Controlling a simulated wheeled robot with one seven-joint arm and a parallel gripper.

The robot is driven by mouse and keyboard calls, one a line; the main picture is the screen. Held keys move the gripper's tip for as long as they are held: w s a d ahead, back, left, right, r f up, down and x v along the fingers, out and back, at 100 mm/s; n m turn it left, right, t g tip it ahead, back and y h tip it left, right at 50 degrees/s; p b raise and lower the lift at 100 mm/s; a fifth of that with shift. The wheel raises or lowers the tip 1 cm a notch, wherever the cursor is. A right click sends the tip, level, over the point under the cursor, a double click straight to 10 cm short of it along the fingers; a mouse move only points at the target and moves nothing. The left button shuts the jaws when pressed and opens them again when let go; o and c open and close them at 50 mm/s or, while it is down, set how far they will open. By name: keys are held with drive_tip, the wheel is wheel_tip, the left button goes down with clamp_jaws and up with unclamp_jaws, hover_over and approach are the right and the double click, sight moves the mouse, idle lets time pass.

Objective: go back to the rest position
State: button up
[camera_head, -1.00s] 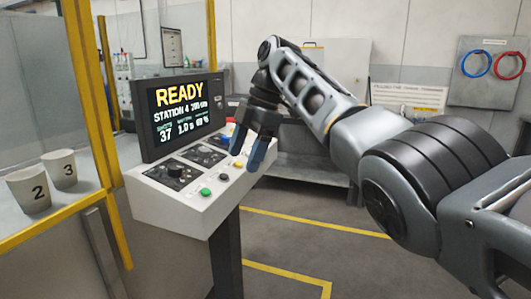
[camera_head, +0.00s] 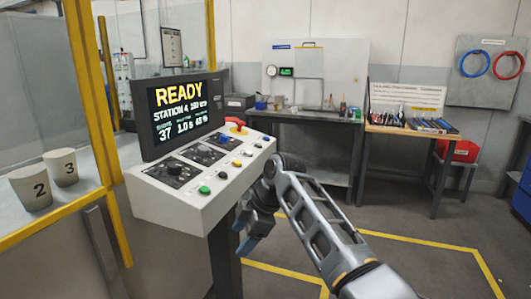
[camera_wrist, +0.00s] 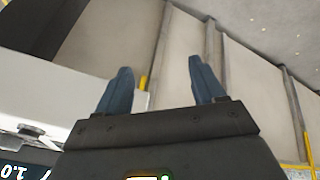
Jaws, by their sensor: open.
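My gripper (camera_head: 243,238) hangs low at the right side of the control console (camera_head: 180,212), in front of its dark post, with its fingers pointing down and left. In the wrist view my gripper (camera_wrist: 160,90) shows two blue fingers set wide apart with nothing between them. The console's white edge (camera_wrist: 75,88) lies left of the fingers there. The console carries a screen (camera_head: 180,110) reading READY, with knobs and a green button (camera_head: 204,190) on its sloped panel. My gripper appears apart from the panel.
A workbench (camera_head: 310,118) and a tool table (camera_head: 400,133) stand at the back. Yellow-lined floor (camera_head: 400,255) is open at right.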

drive_tip(key=s+d+f+m+t+y, duration=0.1)
drive_tip(key=s+d+f+m+t, duration=0.15)
drive_tip(key=s+f, duration=0.5)
drive_tip(key=s+d+f+m+t, duration=0.1)
drive_tip(key=s+f+m, duration=0.3)
drive_tip(key=f, duration=0.7)
drive_tip(key=s+d+f+m+t+h, duration=0.1)
drive_tip(key=s+d+f+m+t, duration=0.2)
drive_tip(key=s, duration=0.5)
drive_tip(key=s+d+f+m+t, duration=0.1)
drive_tip(key=s+d+f+m, duration=0.15)
drive_tip(key=s+d, duration=0.35)
drive_tip(key=s+d+r+m+t+h, duration=0.25)
drive_tip(key=s+d+r, duration=0.2)
drive_tip(key=s, duration=0.55)
drive_tip(key=s+d+r+m+t+h, duration=0.1)
drive_tip(key=s+d+r+m, duration=0.35)
drive_tip(key=s, duration=0.55)
drive_tip(key=s+d+r+m+t+h, duration=0.1)
drive_tip(key=s+d+r, duration=0.1)
drive_tip(key=s+r, duration=0.3)
drive_tip(key=s+d+r+m+t+h, duration=0.1)
drive_tip(key=s+d+r, duration=0.2)
drive_tip(key=s+r, duration=0.3)
wheel_tip(320, 180, up, 5)
drive_tip(key=shift+s+d+f+t, duration=0.1)
drive_tip(key=shift+s+d+t, duration=0.1)
drive_tip(key=shift+d+t, duration=0.1)
